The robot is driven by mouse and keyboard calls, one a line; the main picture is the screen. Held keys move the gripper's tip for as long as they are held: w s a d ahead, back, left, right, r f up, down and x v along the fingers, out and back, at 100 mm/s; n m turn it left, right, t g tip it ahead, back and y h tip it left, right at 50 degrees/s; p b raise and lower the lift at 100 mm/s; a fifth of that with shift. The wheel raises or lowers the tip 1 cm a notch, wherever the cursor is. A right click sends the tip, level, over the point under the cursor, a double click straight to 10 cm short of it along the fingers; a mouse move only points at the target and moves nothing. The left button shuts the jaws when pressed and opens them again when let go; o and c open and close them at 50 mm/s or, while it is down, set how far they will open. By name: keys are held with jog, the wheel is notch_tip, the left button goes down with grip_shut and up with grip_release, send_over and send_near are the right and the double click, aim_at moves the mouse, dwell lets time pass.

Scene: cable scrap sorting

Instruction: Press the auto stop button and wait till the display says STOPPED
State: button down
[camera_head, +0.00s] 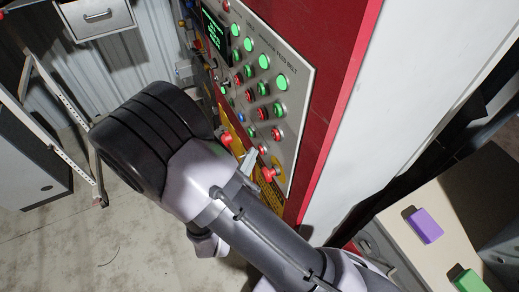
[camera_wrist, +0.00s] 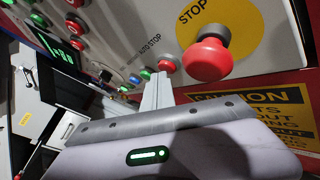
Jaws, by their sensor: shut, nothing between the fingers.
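The control panel (camera_head: 300,80) is upright on the red machine. In the wrist view a small red button (camera_wrist: 167,65) sits beside the "AUTO STOP" label (camera_wrist: 150,46). My gripper (camera_wrist: 158,78) is shut and empty, its fingertips close to that button and overlapping its lower edge in the picture; I cannot tell if they touch. In the head view my gripper (camera_head: 251,157) points at the panel's lower part. The display (camera_head: 215,38) shows green text on black, too small to read; a dark screen with green marks (camera_wrist: 58,48) also shows in the wrist view.
A large red mushroom stop button (camera_wrist: 208,60) on a yellow disc stands right of my fingertips. A yellow caution sign (camera_wrist: 255,115) is below it. Several lit green buttons (camera_head: 264,62) fill the upper panel. A table with a purple block (camera_head: 425,225) is at right.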

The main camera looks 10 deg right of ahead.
jog(key=shift+s+a, duration=0.2)
jog(key=shift+a, duration=0.35)
jog(key=a, duration=0.2)
jog(key=s+a, duration=0.1)
jog(key=a, duration=0.1)
jog(key=shift+s+a, duration=0.2)
jog(key=shift+a, duration=0.2)
